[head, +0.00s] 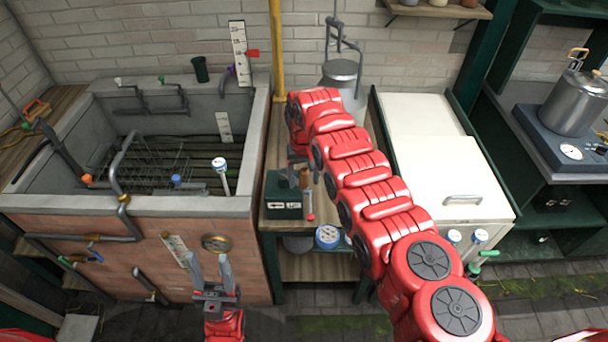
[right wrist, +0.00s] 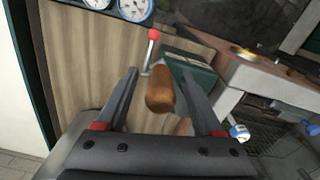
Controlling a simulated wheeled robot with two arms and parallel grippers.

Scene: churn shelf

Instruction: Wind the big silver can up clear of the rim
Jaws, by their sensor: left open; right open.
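A silver can (head: 341,72) with a grey lid stands behind my right arm at the back of the wooden bench, below a hanging hook. My arm hides its lower part. A green winch box (head: 284,200) sits on the bench. Its brown wooden crank grip (right wrist: 160,96) lies between the spread fingers of my right gripper (right wrist: 158,76), which is open; contact cannot be told. A red-knobbed lever (right wrist: 153,36) shows just beyond the grip. My left gripper (head: 212,272) is open and empty, low in front of the brick tank wall.
A concrete tank (head: 130,205) with a rack inside fills the left. A white chest (head: 460,180) stands right of the bench. Another silver can (head: 573,103) stands on a scale (head: 570,145) at far right. Pipes and valves stick out of the tank's front.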

